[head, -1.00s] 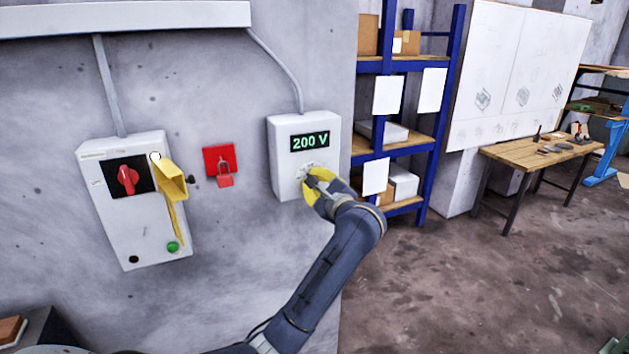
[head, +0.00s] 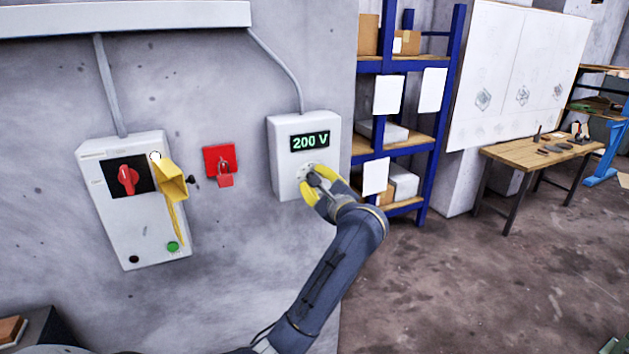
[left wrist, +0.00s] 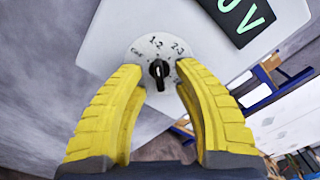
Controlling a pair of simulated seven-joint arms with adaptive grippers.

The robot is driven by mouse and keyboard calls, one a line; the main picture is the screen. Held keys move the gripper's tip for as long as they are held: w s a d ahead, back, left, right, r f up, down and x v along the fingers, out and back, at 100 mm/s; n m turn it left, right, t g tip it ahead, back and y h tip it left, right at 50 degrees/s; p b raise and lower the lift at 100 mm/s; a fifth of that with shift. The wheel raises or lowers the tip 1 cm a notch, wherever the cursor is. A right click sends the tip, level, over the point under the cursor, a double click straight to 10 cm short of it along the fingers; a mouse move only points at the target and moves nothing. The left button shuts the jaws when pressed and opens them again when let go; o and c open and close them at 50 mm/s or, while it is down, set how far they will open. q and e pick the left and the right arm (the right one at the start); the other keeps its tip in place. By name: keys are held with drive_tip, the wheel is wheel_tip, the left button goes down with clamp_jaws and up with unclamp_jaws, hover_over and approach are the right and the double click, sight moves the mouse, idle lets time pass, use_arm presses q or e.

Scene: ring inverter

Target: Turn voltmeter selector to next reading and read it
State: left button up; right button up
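The voltmeter (head: 288,168) is a white wall box with a green display (head: 310,142) reading 200 V. Its selector (left wrist: 159,72) is a black knob on a round pale dial, seen close in the left wrist view. The labels 1-2 and 2-3 are legible; the knob's white mark appears to point up toward 1-2. My left gripper (left wrist: 160,75) has its two yellow fingers apart, one on each side of the knob. A gap shows between knob and fingers. It also shows in the head view (head: 312,188), partly covering the dial. My right gripper is out of view.
Left on the wall is a white switch box (head: 130,225) with a red rotary switch (head: 128,179), a yellow protruding part (head: 172,183) and a green button (head: 172,246). A red padlock (head: 225,180) hangs between the boxes. Blue shelving (head: 385,110) stands right of the voltmeter.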

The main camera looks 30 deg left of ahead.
use_arm(q)
drive_tip(key=v, duration=1.1)
drive_tip(key=shift+d, duration=0.15)
drive_tip(key=shift+s, duration=0.1)
